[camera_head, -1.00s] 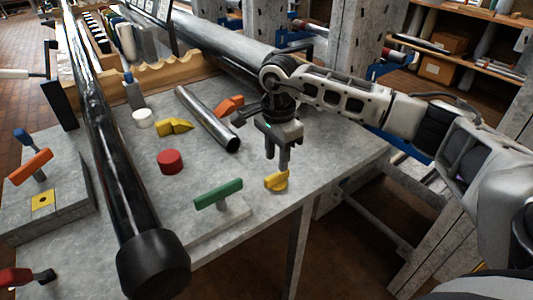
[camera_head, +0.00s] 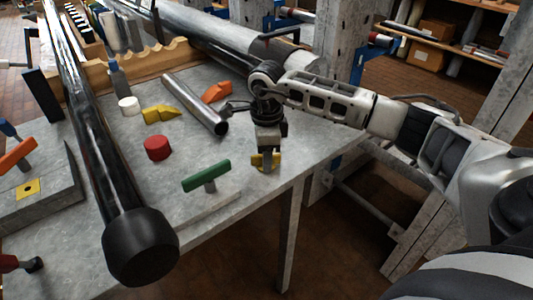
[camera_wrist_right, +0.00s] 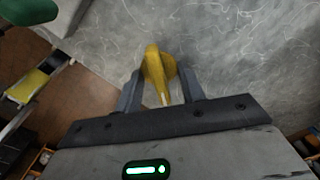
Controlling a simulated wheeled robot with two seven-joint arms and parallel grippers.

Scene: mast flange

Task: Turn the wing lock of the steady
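A yellow wing-shaped knob (camera_head: 276,160) stands at the front edge of the grey table (camera_head: 238,207); I take it for the wing lock. My right gripper (camera_head: 266,163) points down over it and partly hides it in the head view. In the right wrist view the yellow wing (camera_wrist_right: 154,68) stands upright between the two fingers of the right gripper (camera_wrist_right: 161,90). The fingers are apart, one on each side, with a visible gap at least on the right; contact on the left is unclear. My left gripper is not in view.
A green T-handle (camera_head: 206,176) is left of the knob. A red cylinder (camera_head: 157,148), yellow block (camera_head: 163,114), white cylinder (camera_head: 129,105), orange piece (camera_head: 217,91) and metal tube (camera_head: 196,103) lie behind. A long black pole (camera_head: 95,140) crosses the left side.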

